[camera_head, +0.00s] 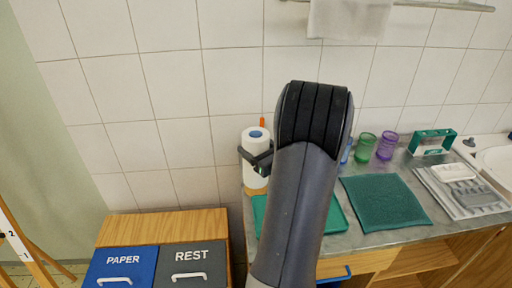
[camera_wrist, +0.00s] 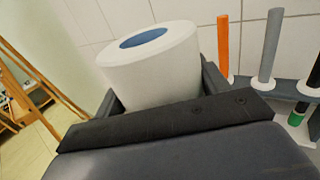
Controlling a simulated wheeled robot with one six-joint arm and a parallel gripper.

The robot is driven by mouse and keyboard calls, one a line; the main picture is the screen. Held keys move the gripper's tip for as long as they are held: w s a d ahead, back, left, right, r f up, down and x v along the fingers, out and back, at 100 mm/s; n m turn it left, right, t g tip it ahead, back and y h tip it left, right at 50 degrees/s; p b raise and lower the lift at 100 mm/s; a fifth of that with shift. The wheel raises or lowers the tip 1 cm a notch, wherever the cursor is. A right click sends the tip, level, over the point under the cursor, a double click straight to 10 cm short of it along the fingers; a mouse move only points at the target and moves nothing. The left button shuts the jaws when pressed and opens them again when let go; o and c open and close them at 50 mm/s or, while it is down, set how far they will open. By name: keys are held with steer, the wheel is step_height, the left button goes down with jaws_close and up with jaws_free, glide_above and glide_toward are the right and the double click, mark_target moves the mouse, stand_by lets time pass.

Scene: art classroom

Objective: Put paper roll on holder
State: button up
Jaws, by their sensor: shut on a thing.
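The white paper roll (camera_head: 255,138) with a blue core stands upright at the left end of the counter, near the tiled wall. My gripper (camera_head: 256,158) is shut around the side of the roll. In the wrist view, the roll (camera_wrist: 155,70) sits between the two dark fingers of my gripper (camera_wrist: 162,92), slightly tilted in the picture. A light wooden piece shows just below the roll in the head view; I cannot tell whether it is the holder or whether the roll touches it. My arm hides part of the counter.
An orange rod (camera_wrist: 223,45) and a grey rod (camera_wrist: 270,45) stand close right of the roll. A green mat (camera_head: 385,202), green glass (camera_head: 365,147), purple glass (camera_head: 387,145) and cutlery tray (camera_head: 470,190) lie farther right. PAPER (camera_head: 121,266) and REST (camera_head: 190,264) bins stand lower left.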

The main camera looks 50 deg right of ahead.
mark_target(256, 134)
steer(key=shift+f+b, duration=1.35)
steer(key=shift+f, duration=0.15)
steer(key=o, duration=1.1)
steer(key=shift+o, duration=0.5)
steer(key=shift+r, duration=0.15)
steer(key=shift+r+p, duration=2.75)
steer(key=shift+r, duration=1.15)
steer(key=shift+f, duration=0.15)
